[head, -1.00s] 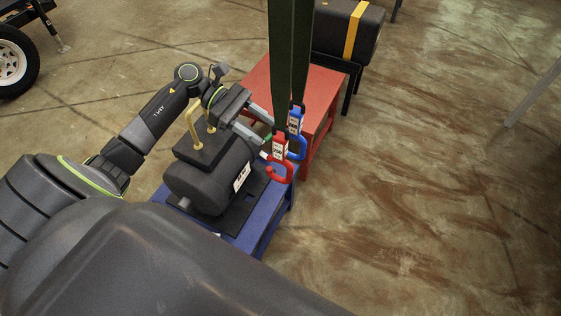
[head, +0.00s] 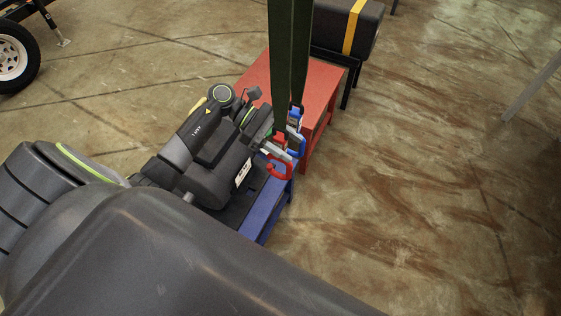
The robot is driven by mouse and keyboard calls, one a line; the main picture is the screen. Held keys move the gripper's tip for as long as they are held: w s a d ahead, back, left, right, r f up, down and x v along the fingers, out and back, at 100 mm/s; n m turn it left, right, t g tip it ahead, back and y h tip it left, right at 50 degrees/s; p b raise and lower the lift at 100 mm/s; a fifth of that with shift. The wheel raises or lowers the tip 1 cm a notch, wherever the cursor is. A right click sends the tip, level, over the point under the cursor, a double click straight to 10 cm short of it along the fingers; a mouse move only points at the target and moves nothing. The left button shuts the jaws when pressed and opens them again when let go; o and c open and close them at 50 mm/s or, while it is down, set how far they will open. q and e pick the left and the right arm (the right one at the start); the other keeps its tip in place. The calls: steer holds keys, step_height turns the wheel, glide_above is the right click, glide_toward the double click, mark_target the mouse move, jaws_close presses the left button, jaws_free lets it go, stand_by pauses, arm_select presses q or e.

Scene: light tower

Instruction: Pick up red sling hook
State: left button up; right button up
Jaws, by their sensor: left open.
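The red sling hook (head: 279,171) hangs from a dark green strap above the edge of the blue stand. Its lower curve shows, while its upper part is partly covered by my left gripper. My left gripper (head: 286,148) is open, with its fingers at the upper part of the red hook. I cannot tell whether they touch it or whether the hook lies between them. The blue sling hook (head: 296,120) hangs just behind and to the right, close to the fingers and partly hidden. My right gripper is not in view.
A dark motor-like block (head: 212,184) sits on the blue stand (head: 262,214), under my left forearm. A red table (head: 318,88) stands behind the hooks, with a black case with a yellow band (head: 353,28) beyond. The floor to the right is open.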

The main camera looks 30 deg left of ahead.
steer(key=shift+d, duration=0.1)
arm_select(q)
jaws_close()
steer(key=shift+r, duration=0.1)
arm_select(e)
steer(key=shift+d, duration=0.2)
